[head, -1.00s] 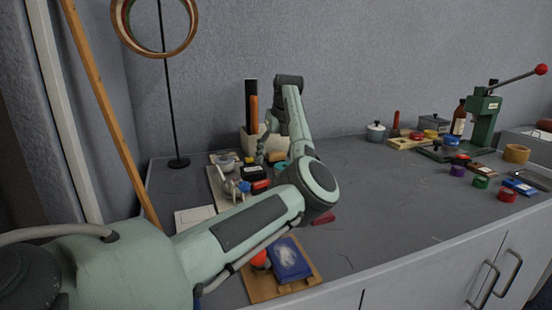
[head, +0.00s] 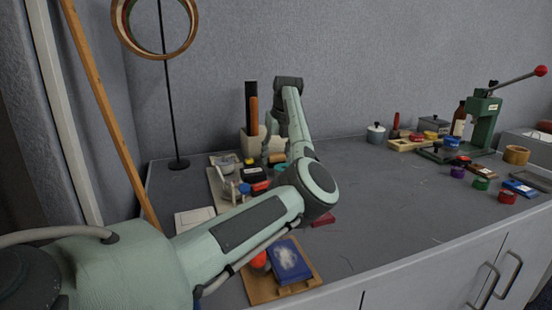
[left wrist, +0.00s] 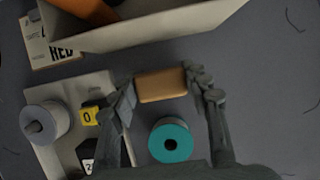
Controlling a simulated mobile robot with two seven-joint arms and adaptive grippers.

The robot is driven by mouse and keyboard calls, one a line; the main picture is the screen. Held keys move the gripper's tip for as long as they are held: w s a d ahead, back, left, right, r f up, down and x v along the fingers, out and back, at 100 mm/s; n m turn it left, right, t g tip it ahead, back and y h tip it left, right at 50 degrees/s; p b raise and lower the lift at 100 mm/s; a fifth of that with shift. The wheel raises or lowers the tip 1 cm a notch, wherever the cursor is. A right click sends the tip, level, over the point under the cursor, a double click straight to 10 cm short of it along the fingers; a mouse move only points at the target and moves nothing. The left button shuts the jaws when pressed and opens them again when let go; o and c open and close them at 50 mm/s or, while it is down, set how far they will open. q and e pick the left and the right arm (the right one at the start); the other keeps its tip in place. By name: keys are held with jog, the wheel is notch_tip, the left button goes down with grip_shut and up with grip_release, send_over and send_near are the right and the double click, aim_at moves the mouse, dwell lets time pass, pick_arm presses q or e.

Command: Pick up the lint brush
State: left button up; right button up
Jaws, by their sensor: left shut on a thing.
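The lint brush (left wrist: 161,85) appears as a tan, rounded block between my left fingertips in the left wrist view. My left gripper (left wrist: 162,80) is shut on it, one finger at each end. In the head view the brush (head: 278,157) is a small tan patch beside the fingers of my left gripper (head: 270,150), in front of the pale box and partly hidden by my arm. I cannot tell whether it is clear of the table. My right gripper is not in view.
A pale box (left wrist: 150,30) stands close beyond the fingers. A teal spool (left wrist: 170,143) lies nearer the wrist. A light tray (left wrist: 60,153) with small items is at left. A blue block (head: 290,261) lies on a wooden board. The table's middle is clear.

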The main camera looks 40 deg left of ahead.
pick_arm(q)
notch_tip(320, 180, up, 12)
notch_tip(320, 180, up, 6)
send_over(276, 154)
jog(key=shift+w+a+p, duration=0.1)
jog(key=shift+p, duration=0.25)
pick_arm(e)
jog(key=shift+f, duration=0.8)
